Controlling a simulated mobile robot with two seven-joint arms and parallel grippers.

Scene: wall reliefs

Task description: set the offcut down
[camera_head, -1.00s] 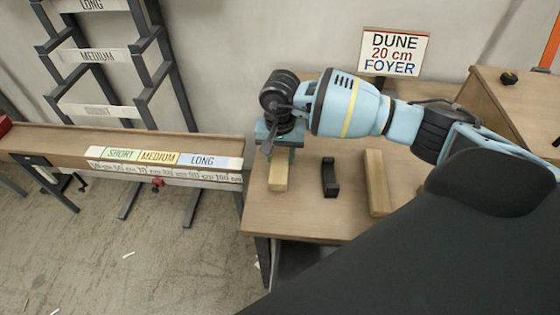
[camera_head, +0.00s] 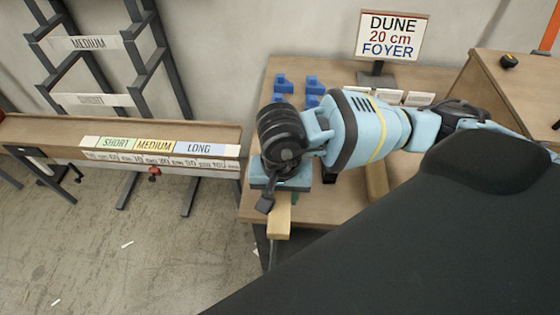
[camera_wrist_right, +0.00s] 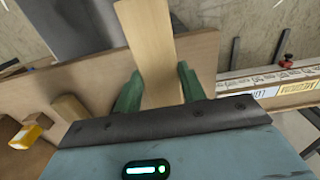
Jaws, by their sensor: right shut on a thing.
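The offcut (camera_head: 279,216) is a short pale wooden piece. My right gripper (camera_head: 281,188) is shut on it at the left part of the workbench (camera_head: 252,205). In the head view the offcut's near end reaches past the bench's front edge. In the right wrist view the offcut (camera_wrist_right: 147,35) lies between the green fingers (camera_wrist_right: 158,78) and points away from the wrist. I cannot tell its exact height over the bench. My left gripper is not in view.
A longer wooden strip (camera_head: 376,180) is partly hidden by my right arm. Blue blocks (camera_head: 312,85), small cards (camera_head: 390,96) and the DUNE sign (camera_head: 391,36) stand farther back. Left is a rail marked SHORT, MEDIUM, LONG (camera_head: 155,144), with a rack (camera_head: 85,60) behind. Floor before the rail is open.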

